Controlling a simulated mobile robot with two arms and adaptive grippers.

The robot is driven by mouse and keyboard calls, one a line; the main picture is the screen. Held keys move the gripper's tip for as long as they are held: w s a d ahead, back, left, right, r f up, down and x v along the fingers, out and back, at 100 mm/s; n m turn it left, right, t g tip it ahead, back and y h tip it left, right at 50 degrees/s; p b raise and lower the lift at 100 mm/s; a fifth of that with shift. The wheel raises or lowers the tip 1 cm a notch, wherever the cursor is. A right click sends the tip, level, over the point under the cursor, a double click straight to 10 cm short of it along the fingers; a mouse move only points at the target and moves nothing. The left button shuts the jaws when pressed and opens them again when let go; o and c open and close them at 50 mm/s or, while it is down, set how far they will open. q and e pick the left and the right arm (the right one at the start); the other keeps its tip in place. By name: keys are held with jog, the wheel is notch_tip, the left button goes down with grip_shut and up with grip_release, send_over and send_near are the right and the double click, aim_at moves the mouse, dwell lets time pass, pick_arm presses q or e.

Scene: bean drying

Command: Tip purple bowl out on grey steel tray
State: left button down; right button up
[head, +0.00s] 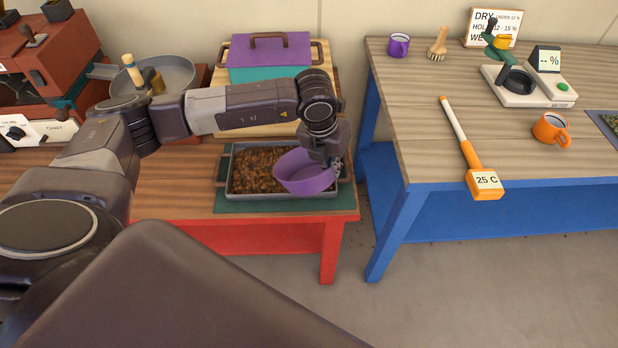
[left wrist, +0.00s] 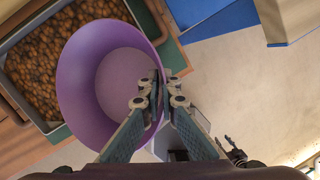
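The purple bowl (head: 303,172) is held over the right part of the grey steel tray (head: 233,166), tilted a little in the head view. My left gripper (head: 335,165) is shut on the bowl's right rim. In the left wrist view, the fingers (left wrist: 160,95) pinch the wall of the bowl (left wrist: 80,95), and its inside looks empty. Brown beans cover the tray's floor; the tray's rim also shows in the left wrist view (left wrist: 28,113). The bowl hides the tray's right part.
The tray stands on a green mat (head: 270,205) on the red table (head: 180,200). A purple-lidded box (head: 268,55) stands behind it and a pan (head: 165,75) to the left. A gap separates this from the blue table (head: 400,215), with a thermometer (head: 484,183) near its edge.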

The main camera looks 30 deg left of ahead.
aim_at(333, 179)
pick_arm(q)
jog(key=shift+a, duration=0.1)
jog(key=f+y+b, duration=0.2)
jog(key=b, duration=0.1)
jog(key=shift+d+f+t, duration=0.3)
jog(key=shift+d+f, duration=0.05)
jog(key=shift+f+y+b, duration=0.15)
jog(key=shift+y+b, duration=0.3)
jog(key=shift+y, duration=0.05)
jog(key=shift+s+a, duration=0.1)
jog(key=f+y+b, duration=0.1)
jog(key=f+b, duration=0.1)
jog(key=shift+m+t+b, duration=0.3)
jog(key=shift+b, duration=0.1)
jog(key=shift+y+b, duration=0.35)
jog(key=shift+y, duration=0.05)
